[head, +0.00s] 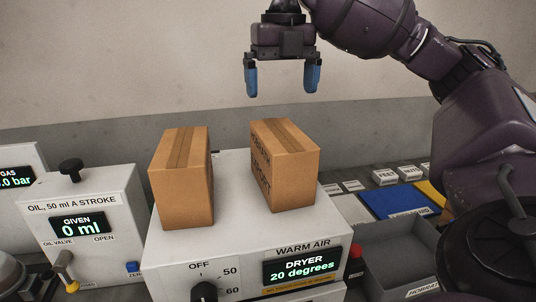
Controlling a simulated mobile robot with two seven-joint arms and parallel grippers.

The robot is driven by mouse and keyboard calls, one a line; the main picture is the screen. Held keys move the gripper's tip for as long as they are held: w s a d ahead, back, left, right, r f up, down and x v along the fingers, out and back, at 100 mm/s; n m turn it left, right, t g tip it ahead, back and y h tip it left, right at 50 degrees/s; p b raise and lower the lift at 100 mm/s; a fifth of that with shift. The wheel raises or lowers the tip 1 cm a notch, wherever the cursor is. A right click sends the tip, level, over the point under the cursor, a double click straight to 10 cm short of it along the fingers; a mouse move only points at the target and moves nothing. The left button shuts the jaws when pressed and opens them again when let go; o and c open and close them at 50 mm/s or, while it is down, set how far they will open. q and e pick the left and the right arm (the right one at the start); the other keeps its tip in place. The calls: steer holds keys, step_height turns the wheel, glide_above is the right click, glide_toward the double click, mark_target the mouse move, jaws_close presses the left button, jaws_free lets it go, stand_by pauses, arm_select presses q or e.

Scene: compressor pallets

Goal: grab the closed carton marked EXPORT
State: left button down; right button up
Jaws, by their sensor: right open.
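Two closed brown cartons with tape along their tops stand upright on the white warm air dryer (232,245). The right carton (296,172) has dark print on its left side; the print is seen at a steep angle and its lower word looks like EXPORT. The left carton (183,185) shows no readable print on the faces in view. My right gripper (282,92) points down with blue fingers apart and empty. In the picture it is above the right carton, with a gap between them. My left gripper is not in view.
The oil unit (80,215) with a black knob stands at the left. A grey tray (395,250) lies right of the dryer, with a blue mat (398,201) and several small labelled plates behind it. The space between the two cartons is clear.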

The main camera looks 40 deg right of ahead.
mark_target(281, 132)
steer(key=f, duration=0.3)
steer(key=shift+s+f, duration=0.25)
steer(key=shift+f, duration=0.15)
steer(key=shift+w+d+f, duration=0.1)
steer(key=shift+w+f, duration=0.05)
steer(key=shift+f, duration=0.9)
steer(key=shift+w+d+f, duration=0.1)
steer(key=shift+w+f, duration=0.05)
steer(key=shift+f, duration=0.85)
steer(key=shift+w+d+f, duration=0.1)
steer(key=shift+w+f, duration=0.05)
steer(key=shift+f, duration=0.9)
steer(key=shift+r, duration=0.1)
steer(key=c, duration=1.5)
